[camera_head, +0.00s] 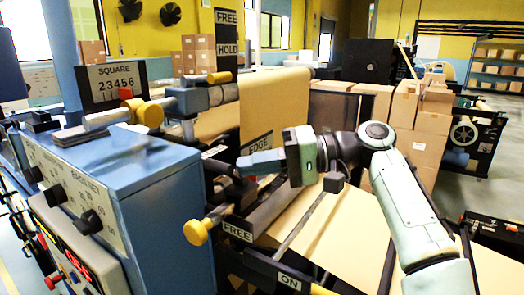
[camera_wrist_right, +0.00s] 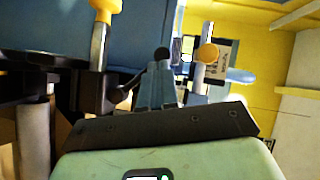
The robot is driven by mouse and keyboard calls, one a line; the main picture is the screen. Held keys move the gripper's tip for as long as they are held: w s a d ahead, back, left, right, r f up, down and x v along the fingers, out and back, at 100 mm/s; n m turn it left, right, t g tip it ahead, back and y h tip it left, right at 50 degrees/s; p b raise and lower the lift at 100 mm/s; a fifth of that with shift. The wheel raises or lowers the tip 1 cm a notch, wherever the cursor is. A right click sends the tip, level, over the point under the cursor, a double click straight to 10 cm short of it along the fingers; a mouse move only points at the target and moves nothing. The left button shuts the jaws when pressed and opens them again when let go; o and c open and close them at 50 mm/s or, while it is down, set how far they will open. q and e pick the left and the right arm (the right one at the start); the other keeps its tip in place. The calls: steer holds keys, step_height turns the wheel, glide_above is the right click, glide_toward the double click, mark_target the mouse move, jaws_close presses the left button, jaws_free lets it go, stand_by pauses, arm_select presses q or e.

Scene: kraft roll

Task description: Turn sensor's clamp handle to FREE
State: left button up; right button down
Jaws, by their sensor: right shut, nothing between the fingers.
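My right gripper (camera_head: 243,164) is shut and empty, its pale blue fingers pointing left beside the EDGE sign (camera_head: 258,146). In the right wrist view the shut fingers (camera_wrist_right: 160,76) end close to a black ball-ended lever (camera_wrist_right: 162,54); I cannot tell whether they touch. A yellow-knobbed handle (camera_head: 197,232) sticks out beside the lower FREE sign (camera_head: 237,232), below and left of the gripper. Which handle clamps the sensor is not clear. The sensor itself is not clearly made out behind the gripper. My left gripper is not in view.
A blue control cabinet (camera_head: 150,165) with dials fills the left. A SQUARE scale (camera_head: 115,82) and yellow knobs stand above it. Kraft paper (camera_head: 215,122) runs down behind the gripper. An ON sign (camera_head: 289,282) is at the bottom. Cardboard boxes (camera_head: 425,120) stand at the right.

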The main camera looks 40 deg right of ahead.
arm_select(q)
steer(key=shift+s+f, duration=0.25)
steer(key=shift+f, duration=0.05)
arm_select(e)
steer(key=shift+s+a+f+n+h, duration=0.2)
steer(key=shift+a+f+n+h, duration=0.15)
steer(key=shift+a+n, duration=0.15)
steer(key=shift+s+a+f+n+h, duration=0.2)
steer(key=shift+a+f+n+h, duration=0.15)
steer(key=shift+a+n, duration=0.1)
steer(key=shift+a, duration=0.1)
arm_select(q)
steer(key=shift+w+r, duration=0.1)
arm_select(e)
steer(key=shift+r, duration=0.1)
